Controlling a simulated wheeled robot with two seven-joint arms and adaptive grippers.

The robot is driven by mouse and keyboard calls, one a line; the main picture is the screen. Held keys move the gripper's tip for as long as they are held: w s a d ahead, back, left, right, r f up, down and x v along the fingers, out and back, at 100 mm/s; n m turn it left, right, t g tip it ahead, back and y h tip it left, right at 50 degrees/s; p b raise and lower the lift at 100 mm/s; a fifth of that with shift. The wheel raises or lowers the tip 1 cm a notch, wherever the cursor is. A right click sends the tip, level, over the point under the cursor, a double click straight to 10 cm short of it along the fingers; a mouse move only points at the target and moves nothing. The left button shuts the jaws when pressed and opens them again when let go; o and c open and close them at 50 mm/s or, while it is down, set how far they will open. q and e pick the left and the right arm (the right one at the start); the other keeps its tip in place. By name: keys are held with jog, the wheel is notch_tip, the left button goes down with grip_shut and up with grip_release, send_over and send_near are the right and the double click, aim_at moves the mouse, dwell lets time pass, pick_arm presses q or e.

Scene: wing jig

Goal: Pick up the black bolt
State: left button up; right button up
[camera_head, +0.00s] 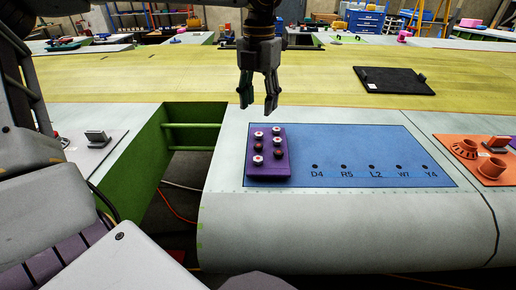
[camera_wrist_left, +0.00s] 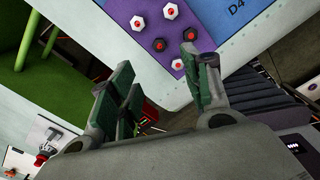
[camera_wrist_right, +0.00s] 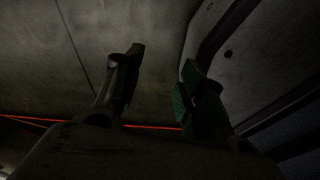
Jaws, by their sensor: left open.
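A purple block (camera_head: 285,171) stands on the blue mat and carries several bolts. The other bolts, such as a white bolt (camera_head: 257,160), have white heads. My left gripper (camera_head: 258,104) is open and empty, pointing down above and behind the block. My right gripper (camera_wrist_right: 158,70) shows only in its dark wrist view, its fingers apart with nothing between them.
The blue mat (camera_head: 370,145) has a row of labelled holes. A black plate (camera_head: 393,80) lies on the yellow wing surface (camera_head: 180,72). An orange tray (camera_head: 494,178) with parts is at right. A green-framed gap (camera_head: 195,150) opens left of the panel.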

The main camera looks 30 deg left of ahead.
pick_arm(q)
jog(key=f, duration=0.2)
send_over(259, 145)
notch_tip(259, 145, down, 5)
jog(key=shift+r, duration=0.1)
jog(key=shift+f, duration=0.8)
pick_arm(e)
jog(key=shift+w+a+r, duration=0.1)
jog(key=shift+w+a, duration=0.15)
jog(key=shift+a, duration=0.2)
pick_arm(q)
jog(key=shift+f, duration=0.1)
